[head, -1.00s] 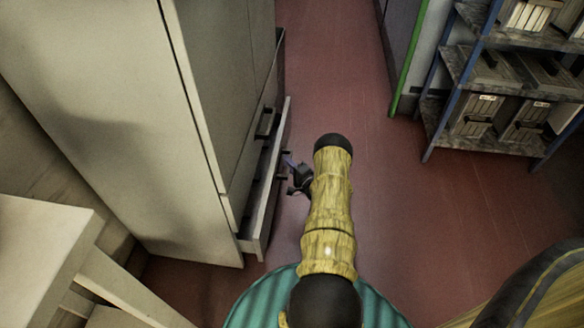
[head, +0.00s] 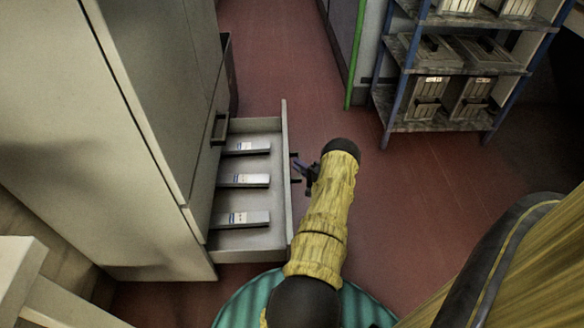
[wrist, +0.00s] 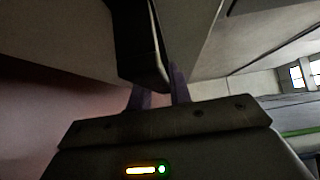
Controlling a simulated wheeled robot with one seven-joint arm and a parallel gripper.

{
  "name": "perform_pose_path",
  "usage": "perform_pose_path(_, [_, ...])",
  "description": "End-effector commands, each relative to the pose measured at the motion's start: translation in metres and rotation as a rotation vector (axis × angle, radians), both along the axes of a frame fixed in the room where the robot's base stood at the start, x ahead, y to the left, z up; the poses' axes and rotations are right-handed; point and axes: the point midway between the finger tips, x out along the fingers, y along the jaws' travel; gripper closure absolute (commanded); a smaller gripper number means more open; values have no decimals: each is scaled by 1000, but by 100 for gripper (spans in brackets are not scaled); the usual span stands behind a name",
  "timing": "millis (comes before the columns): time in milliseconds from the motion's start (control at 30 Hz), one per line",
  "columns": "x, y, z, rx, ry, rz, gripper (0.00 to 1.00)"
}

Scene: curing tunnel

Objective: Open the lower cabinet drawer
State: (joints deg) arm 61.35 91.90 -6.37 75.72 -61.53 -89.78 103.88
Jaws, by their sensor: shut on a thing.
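The lower drawer (head: 286,185) of the pale cabinet (head: 150,120) stands pulled well out in the head view. Several flat grey boxes with labels, one of them the nearest box (head: 245,218), lie inside it. My gripper (head: 303,170) is at the outer side of the drawer front, shut on the dark drawer handle (head: 294,168). In the wrist view the purple fingers (wrist: 158,92) close around the dark handle bar (wrist: 143,45). My forearm hides part of the floor beside the drawer.
An upper drawer handle (head: 219,128) shows on the cabinet face. A blue-framed shelf (head: 440,75) with bins stands at the upper right. A white table (head: 40,290) is at the lower left. Red floor (head: 400,200) is clear to the right of the drawer.

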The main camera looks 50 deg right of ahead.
Motion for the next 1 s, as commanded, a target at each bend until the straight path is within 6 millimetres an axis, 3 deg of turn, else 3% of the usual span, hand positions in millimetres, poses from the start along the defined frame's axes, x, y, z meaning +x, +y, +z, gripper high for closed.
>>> perform_pose_path(300, [2, 0, -1, 0, 3, 1, 100])
perform_pose_path(333, [2, 1, -1, 0, 3, 2, 76])
perform_pose_path(433, [3, 2, -1, 0, 3, 5, 58])
perform_pose_path(767, [1, 2, 0, 0, 1, 5, 58])
perform_pose_path(1000, [-25, 1, 3, 2, 3, 3, 58])
